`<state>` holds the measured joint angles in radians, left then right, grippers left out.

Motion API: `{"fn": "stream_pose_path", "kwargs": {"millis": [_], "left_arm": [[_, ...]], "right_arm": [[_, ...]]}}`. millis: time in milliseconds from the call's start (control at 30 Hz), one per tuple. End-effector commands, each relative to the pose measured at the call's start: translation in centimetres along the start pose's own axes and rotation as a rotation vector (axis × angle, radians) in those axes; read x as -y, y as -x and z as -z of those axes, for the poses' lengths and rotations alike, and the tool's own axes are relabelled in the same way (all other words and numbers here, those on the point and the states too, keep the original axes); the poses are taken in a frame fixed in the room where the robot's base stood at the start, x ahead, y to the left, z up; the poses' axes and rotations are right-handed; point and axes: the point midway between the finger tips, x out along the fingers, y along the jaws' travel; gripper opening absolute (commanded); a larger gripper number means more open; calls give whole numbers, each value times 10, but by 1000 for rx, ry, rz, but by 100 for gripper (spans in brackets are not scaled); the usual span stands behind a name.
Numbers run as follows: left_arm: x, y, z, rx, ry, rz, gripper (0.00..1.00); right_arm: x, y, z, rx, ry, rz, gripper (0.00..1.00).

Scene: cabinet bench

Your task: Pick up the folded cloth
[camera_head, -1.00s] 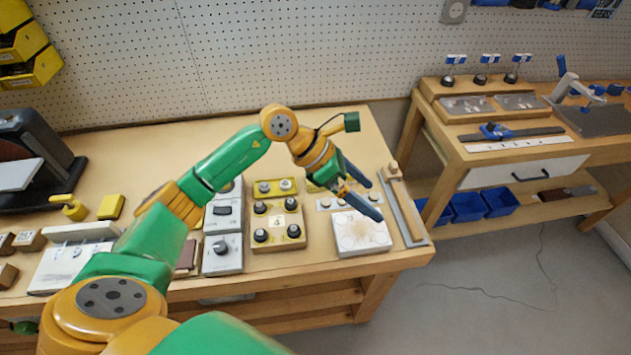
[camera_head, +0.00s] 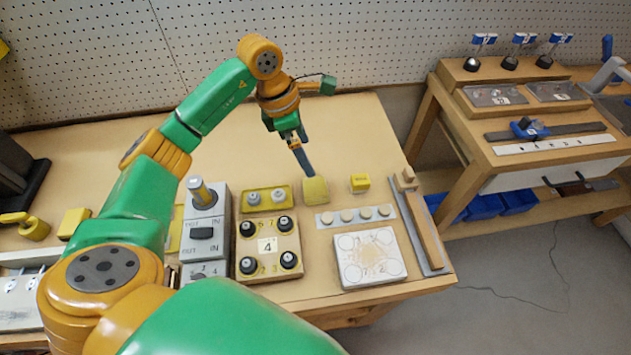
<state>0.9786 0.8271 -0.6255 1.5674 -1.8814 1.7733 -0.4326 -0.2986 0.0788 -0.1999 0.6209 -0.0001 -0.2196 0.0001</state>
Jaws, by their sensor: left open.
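A small pale yellow folded piece (camera_head: 316,191), which looks like the folded cloth, lies on the bench behind the white board with circles. My left gripper (camera_head: 307,173) points down just above and behind it, with its blue fingers seen nearly edge-on, one largely covering the other. The fingers are open, and nothing shows between them. I cannot tell whether a fingertip touches the cloth. My right gripper is not in view.
A yellow block (camera_head: 360,182) stands right of the cloth, and a strip with round discs (camera_head: 355,216) lies in front. A yellow tray with two knobs (camera_head: 266,199) is to the left. A wooden bar (camera_head: 421,222) lies at the right edge.

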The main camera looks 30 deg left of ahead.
Motion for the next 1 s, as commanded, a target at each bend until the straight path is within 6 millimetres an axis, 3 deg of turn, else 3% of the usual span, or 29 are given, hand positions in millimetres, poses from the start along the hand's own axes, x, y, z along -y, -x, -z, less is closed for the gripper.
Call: {"fn": "stream_pose_path", "kwargs": {"millis": [33, 367, 567, 800, 1000], "left_arm": [[0, -16, 4, 0, 0, 0, 100], [0, -60, 16, 1, 0, 1, 100], [2, -78, 15, 0, 0, 6, 100], [3, -122, 16, 1, 0, 5, 100], [2, -128, 17, 1, -1, 0, 100]], "right_arm": [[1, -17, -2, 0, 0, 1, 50], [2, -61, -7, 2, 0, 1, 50], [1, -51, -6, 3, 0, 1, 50], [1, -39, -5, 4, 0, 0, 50], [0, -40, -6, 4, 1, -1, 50]]}}
